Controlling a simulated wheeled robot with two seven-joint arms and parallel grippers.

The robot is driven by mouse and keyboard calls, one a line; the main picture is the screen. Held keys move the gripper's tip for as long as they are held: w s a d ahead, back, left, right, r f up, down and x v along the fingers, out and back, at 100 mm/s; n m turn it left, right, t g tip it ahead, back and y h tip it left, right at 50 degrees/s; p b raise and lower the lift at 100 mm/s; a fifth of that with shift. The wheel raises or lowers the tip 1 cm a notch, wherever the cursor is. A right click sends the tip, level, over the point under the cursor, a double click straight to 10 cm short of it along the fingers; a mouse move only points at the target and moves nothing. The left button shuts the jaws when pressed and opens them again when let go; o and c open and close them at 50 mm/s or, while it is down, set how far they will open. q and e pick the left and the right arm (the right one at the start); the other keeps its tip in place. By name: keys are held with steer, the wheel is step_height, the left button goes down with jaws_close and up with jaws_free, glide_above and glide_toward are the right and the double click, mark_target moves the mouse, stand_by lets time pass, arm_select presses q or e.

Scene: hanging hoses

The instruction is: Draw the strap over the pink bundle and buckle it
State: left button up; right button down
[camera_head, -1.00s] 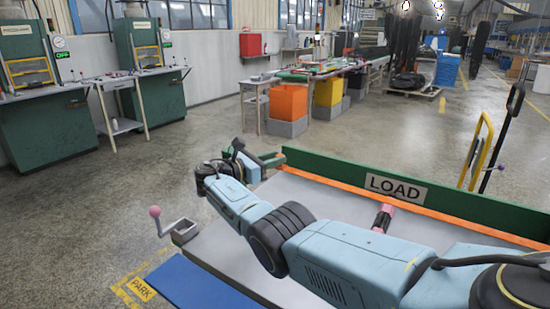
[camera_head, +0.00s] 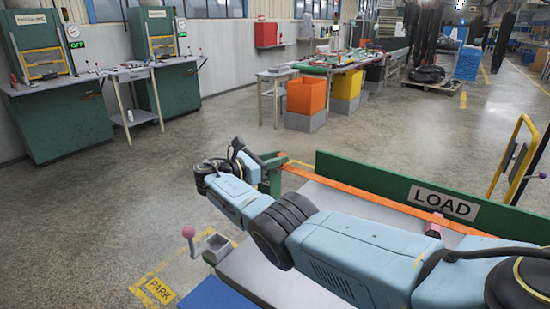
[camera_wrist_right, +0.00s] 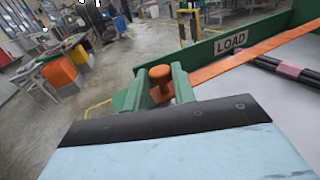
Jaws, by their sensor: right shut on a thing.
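The orange strap (camera_head: 372,196) runs along the front of the green board and past its left end to my right gripper (camera_head: 272,172). In the right wrist view the right gripper (camera_wrist_right: 160,86) has its green fingers shut on the strap's orange knob-like end (camera_wrist_right: 160,76), and the strap (camera_wrist_right: 240,57) stretches away to the right. The pink bundle, dark hoses with a pink band (camera_wrist_right: 289,69), lies on the grey bed at the right. In the head view only a bit of its pink (camera_head: 433,230) shows behind my arm. I cannot make out a buckle. My left gripper is out of view.
The green board (camera_head: 350,170) bears a LOAD sign (camera_head: 443,202). A pink-knobbed crank (camera_head: 189,233) stands at the bed's near left corner. Yellow PARK marking (camera_head: 160,290) is on the floor. Open floor lies left of my gripper; green machines (camera_head: 60,110) stand beyond.

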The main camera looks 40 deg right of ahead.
steer(key=shift+w, duration=0.1)
steer(key=c, duration=1.5)
jaws_free()
steer(key=shift+o, duration=0.2)
steer(key=shift+w, duration=0.1)
